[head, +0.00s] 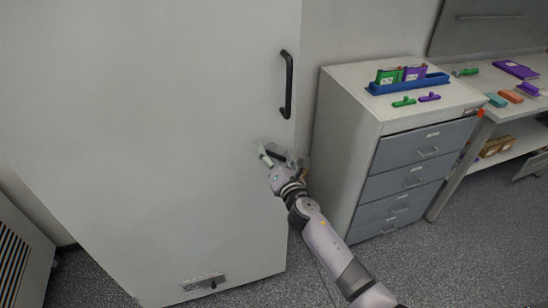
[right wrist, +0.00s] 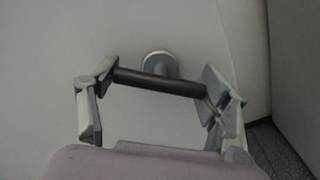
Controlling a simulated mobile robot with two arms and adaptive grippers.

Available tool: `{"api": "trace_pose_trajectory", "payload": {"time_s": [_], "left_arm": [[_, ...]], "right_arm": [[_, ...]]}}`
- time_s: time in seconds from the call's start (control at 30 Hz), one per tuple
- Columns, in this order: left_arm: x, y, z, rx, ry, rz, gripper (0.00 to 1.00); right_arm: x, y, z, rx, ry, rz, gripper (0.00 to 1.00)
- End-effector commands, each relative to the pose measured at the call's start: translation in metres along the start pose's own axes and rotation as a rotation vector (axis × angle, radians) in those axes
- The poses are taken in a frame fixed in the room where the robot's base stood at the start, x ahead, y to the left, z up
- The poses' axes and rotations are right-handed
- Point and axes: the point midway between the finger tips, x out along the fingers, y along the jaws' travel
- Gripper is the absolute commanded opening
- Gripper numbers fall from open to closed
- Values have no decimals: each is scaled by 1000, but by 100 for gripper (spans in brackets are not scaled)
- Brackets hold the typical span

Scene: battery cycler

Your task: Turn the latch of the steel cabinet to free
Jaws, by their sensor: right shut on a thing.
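The steel cabinet (head: 190,110) is tall and pale grey and fills the left half of the head view, its door closed as far as I can see. In the right wrist view, the latch (right wrist: 160,82) is a dark bar lying nearly level, in front of a round metal boss on the cabinet door (right wrist: 60,60). My right gripper (head: 276,157) is at the door's right edge, below the black handle (head: 288,84). Its fingers (right wrist: 160,86) are shut on the two ends of the latch bar. In the head view the gripper mostly hides the latch. My left gripper is not in view.
A drawer unit (head: 345,140) stands right of the cabinet, close to my right arm, with a blue rack (head: 408,85) and small coloured pieces on top. A bench (head: 525,105) is further right. A small label plate (head: 204,283) is low on the cabinet. Grey floor is free in front.

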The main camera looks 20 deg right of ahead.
Motion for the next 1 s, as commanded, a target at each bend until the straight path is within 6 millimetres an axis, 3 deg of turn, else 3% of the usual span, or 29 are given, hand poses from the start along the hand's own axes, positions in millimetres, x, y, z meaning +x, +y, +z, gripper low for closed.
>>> {"api": "trace_pose_trajectory", "payload": {"time_s": [0.6,1.0], "left_arm": [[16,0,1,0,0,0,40],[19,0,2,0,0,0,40]], "right_arm": [[0,-2,-1,578,-1,-3,43],[0,-2,-1,831,-1,-4,43]]}}
